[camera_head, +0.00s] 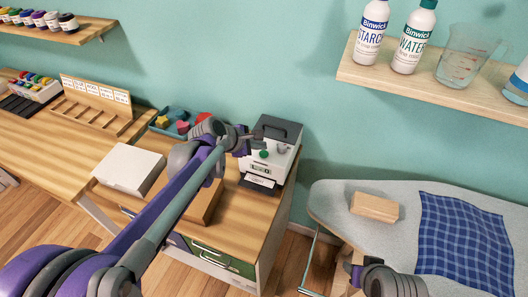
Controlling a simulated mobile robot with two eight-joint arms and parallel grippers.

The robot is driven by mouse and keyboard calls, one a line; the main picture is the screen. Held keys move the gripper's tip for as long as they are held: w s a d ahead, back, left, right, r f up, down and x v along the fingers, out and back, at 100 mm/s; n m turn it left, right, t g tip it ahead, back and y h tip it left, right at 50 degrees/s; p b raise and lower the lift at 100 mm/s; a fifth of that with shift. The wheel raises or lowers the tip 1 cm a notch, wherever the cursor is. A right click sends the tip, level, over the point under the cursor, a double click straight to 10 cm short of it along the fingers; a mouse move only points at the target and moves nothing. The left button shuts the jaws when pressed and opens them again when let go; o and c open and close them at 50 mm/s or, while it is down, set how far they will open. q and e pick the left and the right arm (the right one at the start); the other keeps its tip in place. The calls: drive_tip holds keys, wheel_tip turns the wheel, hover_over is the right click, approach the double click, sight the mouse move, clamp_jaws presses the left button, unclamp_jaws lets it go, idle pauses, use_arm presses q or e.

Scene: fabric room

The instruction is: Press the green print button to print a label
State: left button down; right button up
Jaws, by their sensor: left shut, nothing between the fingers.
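The label printer (284,155) is a white box with a dark top, standing at the back right of the wooden cabinet top. Its round green print button (263,154) shows on the front, with a grey knob beside it. A small display sits lower, and a white paper slip (261,182) shows at the printer's base. My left gripper (260,139) is shut and empty, just above the green button. I cannot tell whether its tips touch the printer. My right gripper (351,271) shows partly at the bottom, in front of the ironing board, away from the printer.
A white box (129,169) sits left of my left arm. A blue tray of coloured pieces (172,121) stands behind that arm. The ironing board (400,205) holds a wooden block (374,207) and blue checked cloth (463,240). A shelf (430,85) with bottles hangs at upper right.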

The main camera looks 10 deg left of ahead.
sight(260, 155)
use_arm(q)
wheel_tip(260, 155, up, 5)
drive_tip(key=p, duration=0.2)
drive_tip(key=shift+w+r+p, duration=0.1)
drive_tip(key=shift+r+p, duration=0.1)
drive_tip(key=shift+p, duration=0.1)
use_arm(e)
drive_tip(key=r, duration=0.1)
drive_tip(key=w+r, duration=0.1)
drive_tip(key=r, duration=0.1)
drive_tip(key=shift+w+r, duration=0.25)
drive_tip(key=shift+r, duration=0.15)
drive_tip(key=shift+s, duration=0.1)
use_arm(q)
drive_tip(key=s+a+f+m+y, duration=0.1)
drive_tip(key=s+a+f+m, duration=0.1)
drive_tip(key=s+m, duration=0.4)
drive_tip(key=s+a+f+m+g+y, duration=0.1)
drive_tip(key=s+a+f+m+y, duration=0.1)
drive_tip(key=s+m, duration=0.5)
drive_tip(key=s+a+f+m+g+y, duration=0.1)
drive_tip(key=s+m, duration=0.6)
drive_tip(key=s, duration=0.8)
wheel_tip(260, 155, down, 3)
drive_tip(key=shift+a+r+y, duration=0.1)
drive_tip(key=shift+a+y, duration=0.3)
drive_tip(key=shift+y, duration=0.2)
